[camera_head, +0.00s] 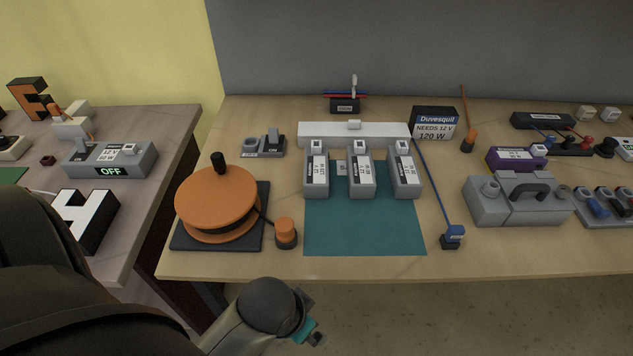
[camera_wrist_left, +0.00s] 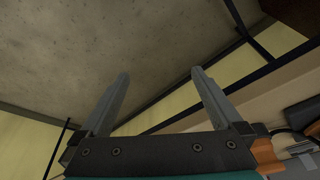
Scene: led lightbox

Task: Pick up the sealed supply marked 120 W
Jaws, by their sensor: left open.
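Three grey supplies with white labels stand in a row: left (camera_head: 316,176), middle (camera_head: 361,176) and right (camera_head: 405,176). Their label print is too small to read, so I cannot tell which is marked 120 W. They stand at the back of a teal mat (camera_head: 364,230). A dark sign (camera_head: 435,123) behind reads "Duvesquil, NEEDS 12 V, 120 W". My left gripper (camera_head: 312,326) is low, in front of the table's front edge, apart from the supplies. In the left wrist view its fingers (camera_wrist_left: 160,73) are spread with nothing between them. My right gripper is not in view.
An orange reel (camera_head: 217,202) on a dark base stands left of the mat, an orange-capped plug (camera_head: 286,233) beside it. A white bar (camera_head: 355,134) lies behind the supplies. A blue-ended lead (camera_head: 453,236) and grey toolbox (camera_head: 518,200) are right. The front mat is clear.

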